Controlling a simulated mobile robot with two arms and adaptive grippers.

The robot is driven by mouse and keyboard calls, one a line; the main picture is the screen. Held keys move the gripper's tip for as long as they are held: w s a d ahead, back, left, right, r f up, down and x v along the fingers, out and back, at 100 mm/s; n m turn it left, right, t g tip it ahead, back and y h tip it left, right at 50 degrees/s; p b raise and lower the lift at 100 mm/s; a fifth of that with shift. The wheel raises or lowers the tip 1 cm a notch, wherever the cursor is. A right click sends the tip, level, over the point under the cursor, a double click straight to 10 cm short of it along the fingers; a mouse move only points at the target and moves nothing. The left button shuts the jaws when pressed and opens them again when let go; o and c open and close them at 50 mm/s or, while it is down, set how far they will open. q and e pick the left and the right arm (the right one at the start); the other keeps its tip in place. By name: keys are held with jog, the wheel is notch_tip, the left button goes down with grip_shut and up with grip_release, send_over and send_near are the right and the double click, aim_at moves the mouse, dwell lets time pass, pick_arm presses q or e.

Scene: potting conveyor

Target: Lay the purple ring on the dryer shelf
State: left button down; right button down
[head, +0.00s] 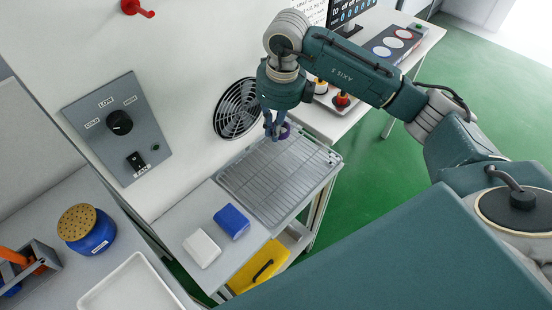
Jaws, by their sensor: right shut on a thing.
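My right gripper (276,131) reaches down from the upper right and is shut on the purple ring (285,131). It holds the ring close over the far part of the wire dryer shelf (270,191), near the round fan. I cannot tell from this view whether the ring touches the wires. The rest of the shelf is bare. The gripper hides part of the ring. My left gripper is not in view.
A blue block (232,221) and a white block (202,248) lie on the grey top in front of the shelf. The fan (237,108) and a control panel (117,127) are on the wall to the left. A white table (330,124) stands behind.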

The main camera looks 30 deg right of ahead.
jog(key=p, duration=0.2)
send_over(273, 161)
jog(key=f, duration=0.5)
jog(key=shift+s+d, duration=0.1)
jog(key=shift+s, duration=0.15)
jog(key=shift+w+f, duration=0.1)
jog(key=shift+f, duration=0.55)
notch_tip(273, 161, down, 3)
jog(key=shift+p, duration=0.5)
jog(key=shift+f, duration=0.15)
jog(key=shift+f, duration=0.15)
jog(key=c, duration=1.8)
grip_release()
jog(key=shift+c, duration=0.2)
